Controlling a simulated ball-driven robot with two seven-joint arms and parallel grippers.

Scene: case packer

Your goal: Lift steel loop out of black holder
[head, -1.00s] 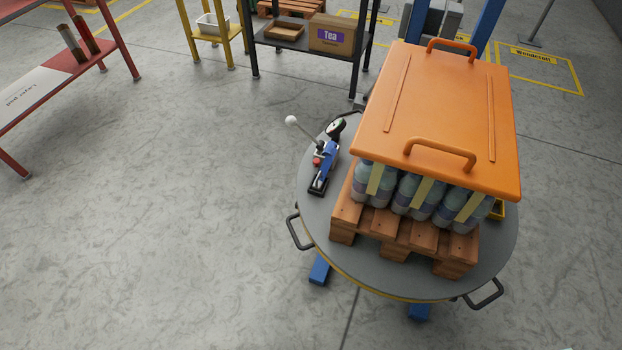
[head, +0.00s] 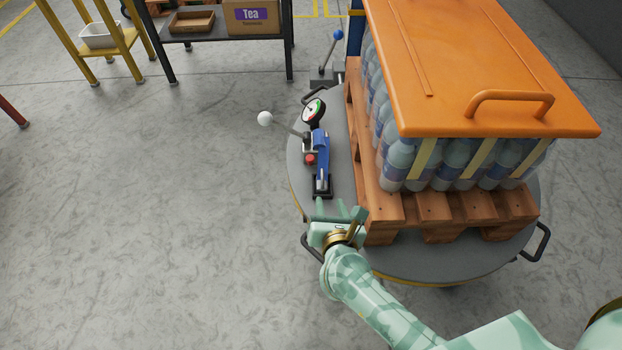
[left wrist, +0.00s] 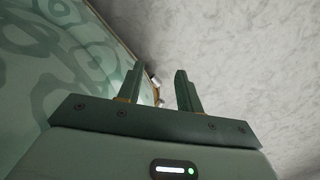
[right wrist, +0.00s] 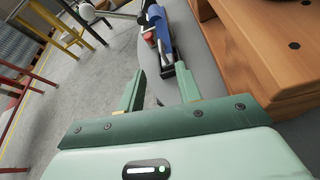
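The black holder (head: 322,187) is at the near end of the blue tool on the grey round table (head: 300,172). It also shows in the right wrist view (right wrist: 173,70), just beyond the fingers. I cannot clearly make out the steel loop in it; it is too small. My right gripper (head: 340,208) is open and empty, at the table's near left edge, just short of the holder. In the right wrist view its fingers (right wrist: 161,75) stand apart. My left gripper (left wrist: 158,75) is open and empty, with grey floor beyond it; it is not in the head view.
The blue tool (head: 321,150) has a dial gauge (head: 314,112), a red knob and a white-balled lever (head: 265,118). Right of it stands a wooden pallet (head: 372,200) of bottles under an orange lid (head: 470,70).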

